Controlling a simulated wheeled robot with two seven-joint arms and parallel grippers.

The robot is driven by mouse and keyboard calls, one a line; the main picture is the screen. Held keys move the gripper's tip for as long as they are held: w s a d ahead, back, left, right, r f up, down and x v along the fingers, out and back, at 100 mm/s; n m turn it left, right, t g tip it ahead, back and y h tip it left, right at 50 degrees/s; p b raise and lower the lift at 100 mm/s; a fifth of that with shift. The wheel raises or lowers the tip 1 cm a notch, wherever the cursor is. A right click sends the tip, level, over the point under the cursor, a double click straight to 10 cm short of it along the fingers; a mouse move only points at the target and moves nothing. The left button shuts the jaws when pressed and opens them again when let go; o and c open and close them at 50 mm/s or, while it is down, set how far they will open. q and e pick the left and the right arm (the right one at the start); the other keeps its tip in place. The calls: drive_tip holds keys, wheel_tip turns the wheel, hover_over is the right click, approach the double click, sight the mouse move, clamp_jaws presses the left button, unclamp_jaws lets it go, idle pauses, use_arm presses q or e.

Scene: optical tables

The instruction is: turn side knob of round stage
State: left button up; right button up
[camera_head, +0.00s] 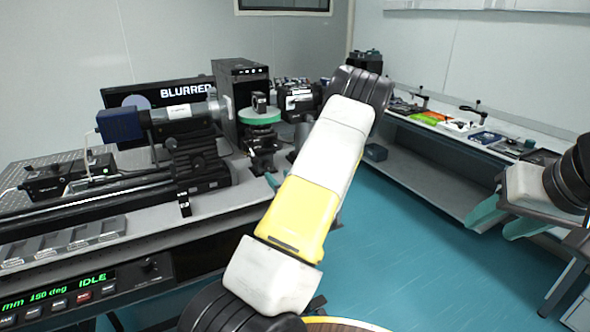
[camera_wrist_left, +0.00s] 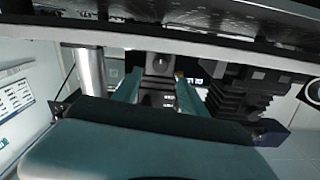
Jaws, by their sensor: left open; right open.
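The round stage (camera_head: 260,117) has a green disc on top of a black mount and stands at the table's right end in the head view. My left gripper (camera_head: 272,180) is low beside the mount, mostly hidden behind my own arm. In the left wrist view its two teal fingers (camera_wrist_left: 158,90) are apart, with a dark block holding a small round knob-like part (camera_wrist_left: 161,66) beyond and between them. I cannot tell whether they touch it. My right gripper (camera_head: 503,215) is open and empty at the right, over the floor, away from the stage.
A camera-like device with a blue end (camera_head: 120,124) stands left of the stage. A black computer tower (camera_head: 240,75) and a BLURRED screen (camera_head: 160,92) are behind. A control panel (camera_head: 75,297) reads IDLE. A side bench (camera_head: 440,120) runs along the right wall; blue floor lies between.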

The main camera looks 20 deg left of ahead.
sight(269, 166)
use_arm(q)
drive_tip(key=shift+s+d, duration=0.15)
drive_tip(key=shift+d, duration=0.05)
drive_tip(key=shift+d+f+m, duration=0.1)
drive_tip(key=shift+f+m, duration=0.2)
drive_tip(key=shift+f, duration=0.4)
drive_tip(key=shift+r, duration=0.65)
drive_tip(key=shift+a+r, duration=0.1)
drive_tip(key=shift+a, duration=0.25)
drive_tip(key=x, duration=0.7)
drive_tip(key=shift+w, duration=0.2)
drive_tip(key=shift+c, duration=0.2)
